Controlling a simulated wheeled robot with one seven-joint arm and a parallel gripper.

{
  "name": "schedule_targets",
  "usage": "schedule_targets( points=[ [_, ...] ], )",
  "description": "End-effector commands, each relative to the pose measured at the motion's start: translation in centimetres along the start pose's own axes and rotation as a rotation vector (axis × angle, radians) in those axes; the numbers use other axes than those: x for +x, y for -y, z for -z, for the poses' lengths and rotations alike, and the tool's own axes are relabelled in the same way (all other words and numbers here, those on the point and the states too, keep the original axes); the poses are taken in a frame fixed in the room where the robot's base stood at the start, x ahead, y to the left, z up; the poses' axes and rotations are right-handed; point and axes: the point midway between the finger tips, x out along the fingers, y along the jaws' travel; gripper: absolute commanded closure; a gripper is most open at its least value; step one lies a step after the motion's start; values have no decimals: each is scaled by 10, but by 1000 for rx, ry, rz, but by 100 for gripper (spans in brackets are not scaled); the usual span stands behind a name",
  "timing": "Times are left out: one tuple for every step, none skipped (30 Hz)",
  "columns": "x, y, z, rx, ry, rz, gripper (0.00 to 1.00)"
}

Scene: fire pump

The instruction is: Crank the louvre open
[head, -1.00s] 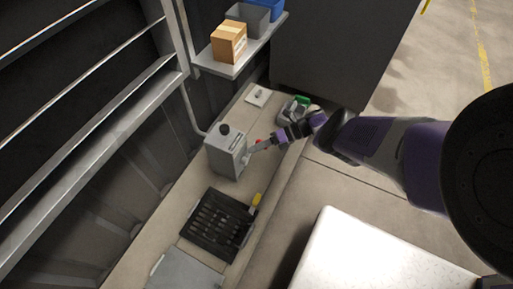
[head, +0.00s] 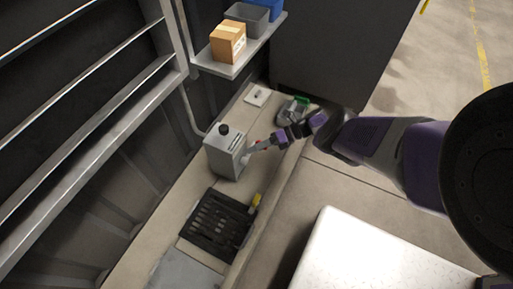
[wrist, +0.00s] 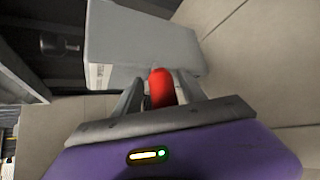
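A grey crank box (head: 225,155) with a black knob (head: 223,129) on top stands on the pale ledge. Its red crank handle (wrist: 161,88) lies between my fingers in the wrist view; only a speck of red shows in the head view. My gripper (wrist: 160,85) appears shut on this handle, at the box's right side. The crank arm behind the handle is mostly hidden. A black slatted frame (head: 216,226), which looks like the louvre, lies flat on the ledge nearer than the box. A yellow piece (head: 255,201) sits at its right corner.
A shelf (head: 234,66) above the ledge holds a cardboard box (head: 228,42) and bins. A green-and-grey item (head: 295,108) lies behind my gripper. A white-topped surface (head: 365,255) is at the lower right. Metal rails (head: 95,110) run along the left wall.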

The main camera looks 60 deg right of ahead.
Motion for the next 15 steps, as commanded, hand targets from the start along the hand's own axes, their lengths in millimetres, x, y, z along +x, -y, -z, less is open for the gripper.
schedule_targets(
  points=[
    [0,-1,0,0,0,-1,52],
    [0,-1,0,0,0,-2,52],
    [0,-1,-1,0,0,-3,52],
    [0,-1,-1,0,1,-3,52],
    [0,-2,-1,0,1,-3,52],
    [-1,-2,-1,1,1,-4,52],
    [-3,-2,-1,1,1,-4,52],
    [-5,-2,-2,1,2,-3,52],
    [-10,-2,-2,0,2,-3,52],
    [-14,-2,-2,0,2,-3,52],
    [-18,-2,-2,1,2,-3,52],
    [-25,-2,-2,1,3,-1,52],
    [-30,-2,-2,1,3,-2,52],
    [-35,-2,-2,1,3,-2,52],
    [-42,-2,-2,1,4,-1,52]
  ],
)
